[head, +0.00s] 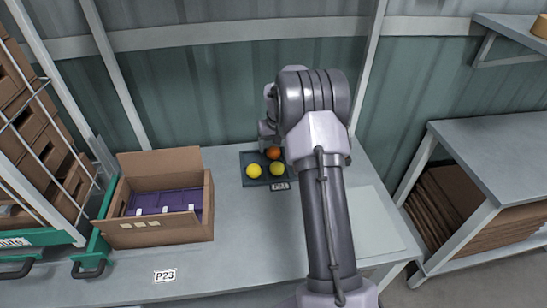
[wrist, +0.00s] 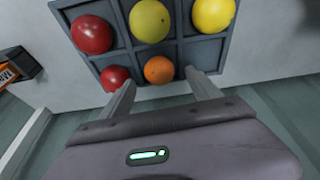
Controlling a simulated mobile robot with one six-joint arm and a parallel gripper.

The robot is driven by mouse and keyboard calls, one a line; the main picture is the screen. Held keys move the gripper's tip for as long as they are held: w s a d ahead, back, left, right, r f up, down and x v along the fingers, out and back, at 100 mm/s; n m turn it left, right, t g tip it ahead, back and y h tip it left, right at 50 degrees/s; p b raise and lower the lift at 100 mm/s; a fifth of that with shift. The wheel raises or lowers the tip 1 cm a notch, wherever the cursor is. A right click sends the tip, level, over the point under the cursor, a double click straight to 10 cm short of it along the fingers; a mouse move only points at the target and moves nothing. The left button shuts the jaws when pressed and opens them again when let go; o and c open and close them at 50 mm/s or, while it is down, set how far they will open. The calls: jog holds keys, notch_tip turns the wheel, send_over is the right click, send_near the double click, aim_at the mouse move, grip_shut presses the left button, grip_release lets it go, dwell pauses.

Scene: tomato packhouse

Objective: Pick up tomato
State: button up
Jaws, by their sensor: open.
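A dark grey compartment tray (head: 246,160) lies on the bench, and its dividers (wrist: 122,25) show in the wrist view. The wrist view shows an orange tomato (wrist: 159,70), a large red tomato (wrist: 92,34), a smaller red tomato (wrist: 115,78), a yellow-green tomato (wrist: 150,21) and a yellow tomato (wrist: 213,14). My gripper (wrist: 160,80) is open, its fingertips on either side of the orange tomato; contact cannot be told. In the head view two yellow tomatoes (head: 254,171) (head: 278,168) and the orange tomato (head: 273,153) show; my arm hides the rest.
An open cardboard box (head: 155,232) with purple contents stands left of the tray. A wire rack of brown boxes (head: 38,135) is at far left. A pale mat (head: 372,222) lies right of my arm. A corrugated wall is behind. The bench's front middle is clear.

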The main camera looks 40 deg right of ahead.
jog(key=x, duration=0.2)
jog(key=shift+d+f, duration=0.1)
jog(key=shift+f, duration=0.25)
jog(key=shift+r, duration=0.15)
jog(key=shift+c, duration=0.8)
jog(key=c, duration=0.8)
